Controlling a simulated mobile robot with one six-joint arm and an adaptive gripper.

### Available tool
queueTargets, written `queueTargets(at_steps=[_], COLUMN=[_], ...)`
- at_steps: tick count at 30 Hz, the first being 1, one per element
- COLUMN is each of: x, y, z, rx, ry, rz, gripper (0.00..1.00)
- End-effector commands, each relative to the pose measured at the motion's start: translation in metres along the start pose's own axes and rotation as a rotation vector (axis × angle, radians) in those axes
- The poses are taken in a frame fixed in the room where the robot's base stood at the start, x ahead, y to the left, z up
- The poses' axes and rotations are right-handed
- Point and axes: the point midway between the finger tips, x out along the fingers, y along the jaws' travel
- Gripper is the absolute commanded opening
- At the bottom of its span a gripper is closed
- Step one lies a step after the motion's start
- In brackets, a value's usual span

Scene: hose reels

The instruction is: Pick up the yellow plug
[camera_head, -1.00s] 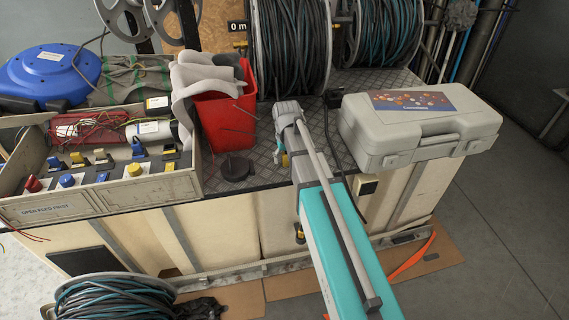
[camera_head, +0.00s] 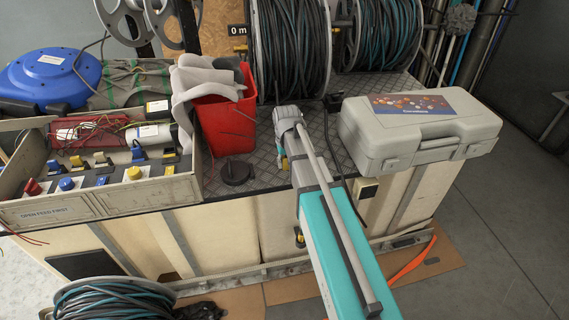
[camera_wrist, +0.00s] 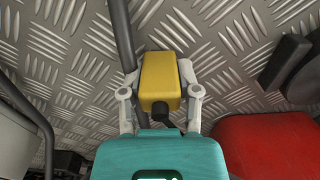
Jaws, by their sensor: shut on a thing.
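The yellow plug (camera_wrist: 160,80) is a boxy yellow block with a dark stub at its near end, in the middle of the wrist view. My gripper (camera_wrist: 160,92) is shut on it, with one pale finger against each side. Behind it is the patterned metal deck (camera_wrist: 230,50); I cannot tell whether the plug touches the deck. In the head view my arm mostly hides my gripper (camera_head: 281,150), and only a small yellow patch shows below it.
A dark cable (camera_wrist: 122,40) runs close beside the plug's left side. A red bucket (camera_head: 222,125) stands left of my arm, with a dark round disc (camera_head: 237,172) in front. A grey case (camera_head: 415,130) lies to the right. Cable reels (camera_head: 290,50) stand behind.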

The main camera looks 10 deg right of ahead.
Motion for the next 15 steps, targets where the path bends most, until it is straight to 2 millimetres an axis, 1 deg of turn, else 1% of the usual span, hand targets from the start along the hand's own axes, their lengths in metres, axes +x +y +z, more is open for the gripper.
queueTargets(at_steps=[1,3,15], x=[0.0000,0.0001,-0.0020], y=[0.0001,0.0001,0.0002], z=[0.0000,0.0000,0.0000], rx=[0.000,0.000,0.000], ry=[0.000,0.000,0.000], rz=[0.000,0.000,0.000], gripper=[0.12,0.00,0.00])
